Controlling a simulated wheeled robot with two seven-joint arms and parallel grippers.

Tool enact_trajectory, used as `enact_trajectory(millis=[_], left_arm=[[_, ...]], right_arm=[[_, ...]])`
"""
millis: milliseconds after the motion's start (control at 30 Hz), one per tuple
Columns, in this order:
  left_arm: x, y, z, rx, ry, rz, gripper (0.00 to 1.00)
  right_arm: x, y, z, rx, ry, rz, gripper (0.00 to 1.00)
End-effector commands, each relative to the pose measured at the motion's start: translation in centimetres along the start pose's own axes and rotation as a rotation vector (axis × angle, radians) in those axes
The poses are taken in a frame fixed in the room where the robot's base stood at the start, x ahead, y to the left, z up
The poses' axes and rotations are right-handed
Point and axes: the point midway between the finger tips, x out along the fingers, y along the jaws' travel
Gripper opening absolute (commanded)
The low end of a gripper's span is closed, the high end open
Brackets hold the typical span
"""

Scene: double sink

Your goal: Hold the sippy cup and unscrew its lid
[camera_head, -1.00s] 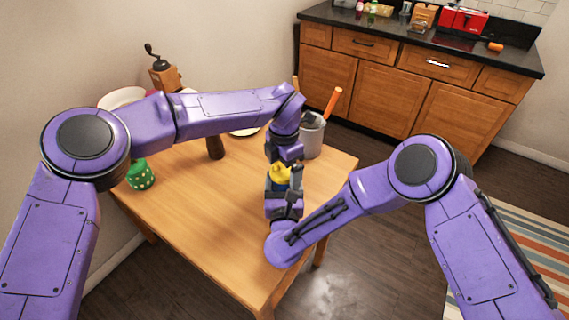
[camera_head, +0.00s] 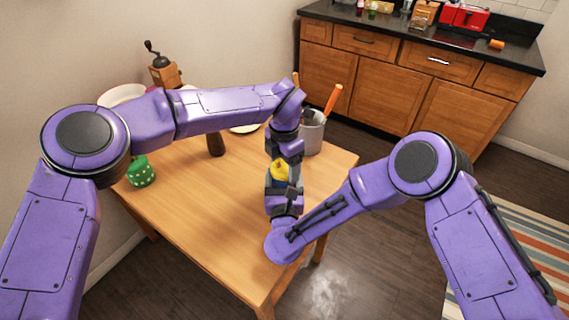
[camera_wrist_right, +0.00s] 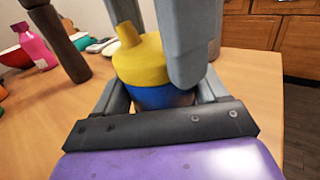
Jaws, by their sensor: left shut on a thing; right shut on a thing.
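The sippy cup has a yellow lid with a spout and a blue body. In the head view only a little of the yellow lid (camera_head: 279,172) shows between my grippers, above the table. In the right wrist view the yellow lid (camera_wrist_right: 138,62) and blue body (camera_wrist_right: 162,97) are close up, with the cup roughly upright. My right gripper (camera_head: 284,190) is shut on the blue body, one finger on each side. My left gripper (camera_head: 281,162) comes down from above and is shut on the lid, with one grey finger in front of it. The cup's bottom is hidden.
A grey utensil pot (camera_head: 312,133) stands just behind the grippers. A dark brown pepper mill (camera_head: 215,144), a green spotted item (camera_head: 141,171) and a wooden grinder (camera_head: 163,70) are left. The front of the wooden table (camera_head: 240,230) is clear.

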Motion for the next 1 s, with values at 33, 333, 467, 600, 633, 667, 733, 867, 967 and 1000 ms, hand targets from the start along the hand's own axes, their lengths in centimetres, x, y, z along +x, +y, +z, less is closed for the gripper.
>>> enact_trajectory(millis=[33, 333, 467, 600, 633, 667, 733, 867, 967, 1000], left_arm=[[0.0, -0.1, 0.0, 0.001, 0.001, -0.002, 0.38], [-1.0, 0.0, 0.0, 0.000, 0.000, 0.000, 0.38], [-1.4, 0.0, 0.0, 0.000, -0.001, 0.000, 0.38], [-1.9, 0.0, 0.0, 0.001, -0.001, 0.000, 0.38], [-2.0, 0.0, 0.0, 0.001, 0.000, 0.000, 0.38], [-2.0, 0.0, 0.0, 0.001, 0.000, 0.000, 0.38], [-2.1, 0.0, 0.0, 0.000, 0.000, 0.000, 0.38], [-2.1, 0.0, 0.0, 0.000, 0.000, 0.000, 0.38], [-2.2, 0.0, 0.0, 0.000, 0.000, 0.000, 0.38], [-2.3, 0.0, 0.0, 0.000, 0.000, 0.000, 0.38]], right_arm=[[-0.2, 0.0, -0.5, -0.005, 0.010, 0.003, 0.00], [-0.2, 0.0, -0.5, -0.004, 0.010, 0.003, 0.00], [-0.2, 0.0, -0.5, -0.004, 0.009, 0.002, 0.00], [-0.2, 0.0, -0.5, -0.004, 0.009, 0.002, 0.00], [-0.2, 0.0, -0.5, -0.004, 0.009, 0.002, 0.00], [-0.2, 0.0, -0.5, -0.004, 0.009, 0.002, 0.00], [-0.2, 0.0, -0.5, -0.004, 0.009, 0.002, 0.00], [-0.2, 0.0, -0.5, -0.004, 0.009, 0.001, 0.00], [-0.2, 0.0, -0.4, -0.004, 0.009, 0.001, 0.00], [-0.2, 0.0, -0.4, -0.004, 0.009, 0.001, 0.00]])
